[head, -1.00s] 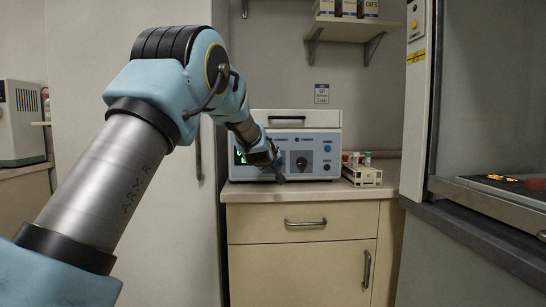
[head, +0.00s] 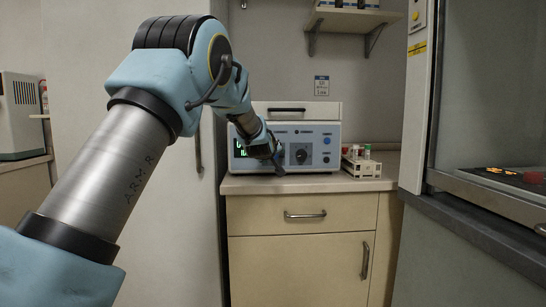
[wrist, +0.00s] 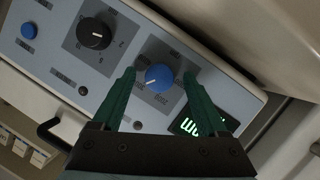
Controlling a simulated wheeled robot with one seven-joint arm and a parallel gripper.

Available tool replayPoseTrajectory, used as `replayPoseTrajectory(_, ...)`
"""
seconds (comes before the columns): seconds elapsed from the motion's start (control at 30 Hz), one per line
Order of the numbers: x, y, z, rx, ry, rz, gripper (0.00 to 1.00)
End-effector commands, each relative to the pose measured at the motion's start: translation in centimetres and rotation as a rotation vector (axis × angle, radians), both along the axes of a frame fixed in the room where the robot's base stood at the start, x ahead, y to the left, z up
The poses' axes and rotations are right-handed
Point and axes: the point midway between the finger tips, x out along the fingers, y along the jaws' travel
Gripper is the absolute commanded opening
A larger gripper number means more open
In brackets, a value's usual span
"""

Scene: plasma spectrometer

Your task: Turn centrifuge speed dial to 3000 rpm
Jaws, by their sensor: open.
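The centrifuge (head: 325,168) is a white box with a blue-grey front panel and a lid on top, standing on the counter. In the wrist view a blue dial (wrist: 158,77) with a short white pointer mark sits on the panel, with small printed numbers around it. A black dial (wrist: 96,33) is beside it and also shows in the head view (head: 300,154). My gripper (wrist: 158,74) is open, its two green fingers on either side of the blue dial in the picture; I cannot tell whether they touch it.
A green lit display (wrist: 203,122) is next to the blue dial, partly hidden in the head view. A rack of capped tubes (head: 361,165) stands right of the centrifuge. A fume hood (head: 500,200) is at the right; a shelf (head: 345,17) hangs above.

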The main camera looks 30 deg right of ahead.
Motion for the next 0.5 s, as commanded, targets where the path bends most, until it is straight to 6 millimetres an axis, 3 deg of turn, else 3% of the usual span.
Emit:
replayPoseTrajectory(0.23,-0.9,0.7,0.5,-0.002,0.000,0.000,0.76)
replayPoseTrajectory(0.5,-4.7,3.7,2.0,-0.002,-0.001,-0.001,0.76)
